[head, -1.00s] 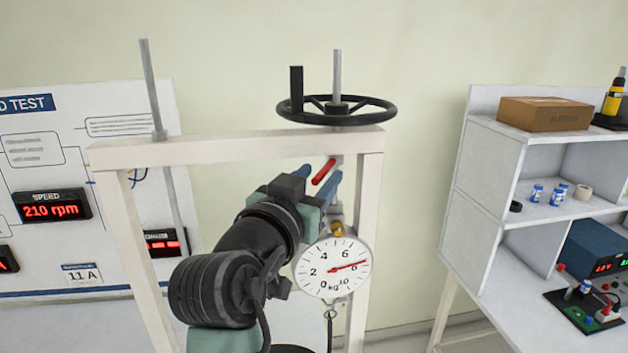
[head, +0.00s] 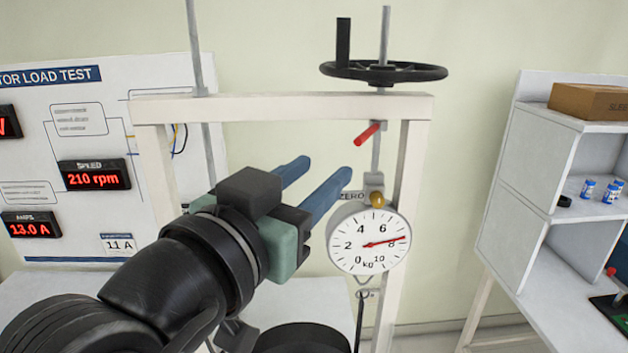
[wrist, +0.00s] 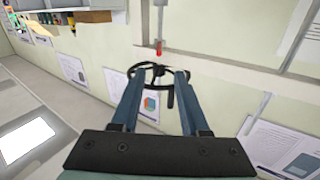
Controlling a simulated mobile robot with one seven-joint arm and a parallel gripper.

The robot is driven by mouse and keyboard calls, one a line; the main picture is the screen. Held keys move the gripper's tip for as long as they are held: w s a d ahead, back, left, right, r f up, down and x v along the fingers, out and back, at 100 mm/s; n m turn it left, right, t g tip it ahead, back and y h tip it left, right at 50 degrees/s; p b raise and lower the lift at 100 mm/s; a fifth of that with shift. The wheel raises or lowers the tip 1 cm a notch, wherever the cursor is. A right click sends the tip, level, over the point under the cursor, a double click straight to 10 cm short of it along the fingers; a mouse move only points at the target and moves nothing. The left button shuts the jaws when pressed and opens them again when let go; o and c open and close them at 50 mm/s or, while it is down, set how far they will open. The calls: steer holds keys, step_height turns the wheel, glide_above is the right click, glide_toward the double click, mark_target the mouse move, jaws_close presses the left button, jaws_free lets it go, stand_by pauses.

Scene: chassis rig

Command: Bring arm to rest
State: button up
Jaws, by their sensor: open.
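My gripper (head: 322,172) is open and empty, its two blue fingers apart and pointing up and to the right in the head view. In the wrist view the open fingers (wrist: 158,75) frame the black handwheel, with nothing between their pads that I can see. In the head view the fingers are near the red lever (head: 367,134) and the round dial gauge (head: 369,240), with a visible gap to the lever. My arm crosses the lower left of the head view.
A white frame (head: 290,106) carries the black handwheel (head: 384,72) on top. The dial's red needle points near 8. A panel (head: 60,140) with red displays stands at left. A shelf unit (head: 540,130) holding a cardboard box (head: 590,101) stands at right. Open wall lies between frame and shelf.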

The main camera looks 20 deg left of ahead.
stand_by(0.3)
steer(key=s+d+r+n+t+y, duration=0.1)
steer(key=s+d+r+t, duration=0.3)
steer(key=r, duration=0.4)
steer(key=s+d+r+n+t+y, duration=0.1)
steer(key=s+d+r+t, duration=0.2)
steer(key=d+r+t, duration=0.2)
step_height(320, 180, up, 4)
steer(key=d, duration=0.2)
steer(key=shift+s+d+f+n+t+y, duration=0.15)
steer(key=shift+s+d+n+t+y, duration=0.15)
steer(key=shift+s+y, duration=0.1)
